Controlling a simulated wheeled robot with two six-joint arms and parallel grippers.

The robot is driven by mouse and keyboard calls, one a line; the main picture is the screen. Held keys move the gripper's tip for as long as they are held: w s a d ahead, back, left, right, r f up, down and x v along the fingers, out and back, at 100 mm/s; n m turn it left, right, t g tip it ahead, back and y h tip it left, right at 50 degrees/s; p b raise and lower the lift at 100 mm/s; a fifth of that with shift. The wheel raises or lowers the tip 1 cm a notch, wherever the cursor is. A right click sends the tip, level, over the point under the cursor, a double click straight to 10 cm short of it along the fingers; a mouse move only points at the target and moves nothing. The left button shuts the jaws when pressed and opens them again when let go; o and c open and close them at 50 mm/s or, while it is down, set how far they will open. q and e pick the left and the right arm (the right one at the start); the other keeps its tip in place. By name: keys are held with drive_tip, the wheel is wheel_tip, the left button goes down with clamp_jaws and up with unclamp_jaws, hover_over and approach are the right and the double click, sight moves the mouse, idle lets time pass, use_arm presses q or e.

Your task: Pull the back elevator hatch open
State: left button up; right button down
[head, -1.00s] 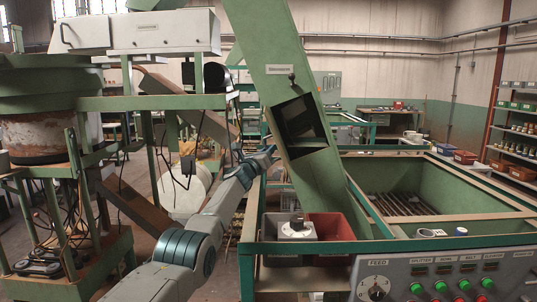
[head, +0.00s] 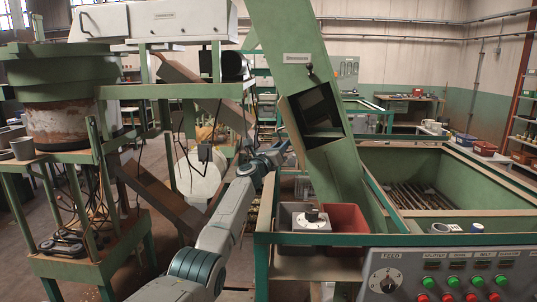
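The green slanted elevator (head: 295,58) rises through the middle of the head view. Its near face has a dark square opening (head: 317,108) with a small black knob above it. No separate back hatch can be made out; the elevator's far side is hidden. My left gripper (head: 284,148) is at the end of my arm, just left of the elevator's lower part, close to its left edge. Its fingers are small and partly lost against the edge, so I cannot tell whether they are open or touching anything. My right gripper is not in view.
A control panel (head: 410,262) with knobs and buttons stands at front right, below a green hopper (head: 440,165). A grey bin (head: 290,222) and a red bin (head: 345,216) sit by the elevator's foot. A green bowl feeder (head: 60,70) and its frame stand at left.

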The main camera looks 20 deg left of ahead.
use_arm(q)
drive_tip(key=p+v, duration=0.2)
drive_tip(key=v, duration=0.6)
drive_tip(key=shift+a, duration=0.1)
idle(0.4)
